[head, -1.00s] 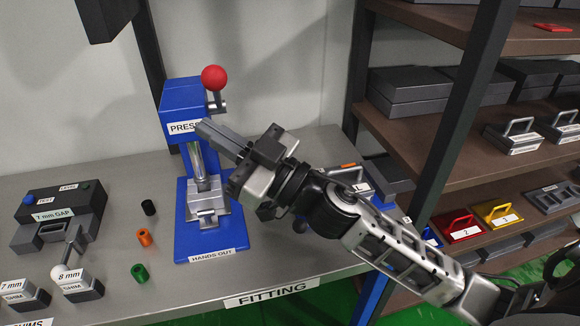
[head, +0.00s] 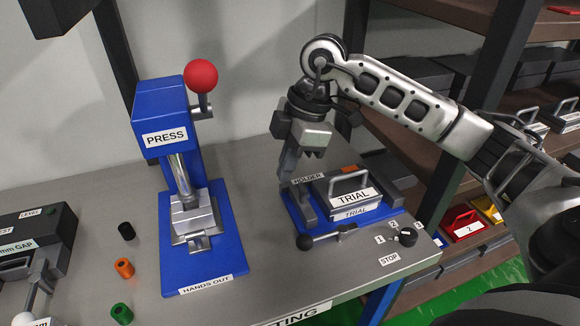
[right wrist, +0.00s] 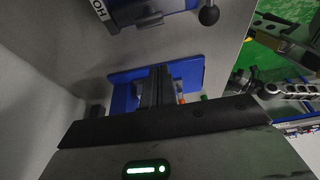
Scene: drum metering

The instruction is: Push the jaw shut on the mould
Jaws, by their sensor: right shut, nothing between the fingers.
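The mould (head: 350,196), a grey block with a handle and TRIAL labels, sits in the blue-based holder (head: 297,226) at the table's right end. A dark upright bar, seemingly the jaw (head: 305,205), stands at the mould's left side. I cannot tell whether they touch. A lever with a black ball knob (head: 305,241) is at the holder's front; the knob also shows in the right wrist view (right wrist: 208,15). My right gripper (head: 284,176) points down, shut and empty, just left of the holder's back left corner. Its fingers (right wrist: 156,85) show in the right wrist view. My left gripper is out of view.
The blue press (head: 160,110) with a red ball lever stands left of the holder, with bare table between. A selector knob (head: 407,237) is at the table's front right. Shelves stand at the right.

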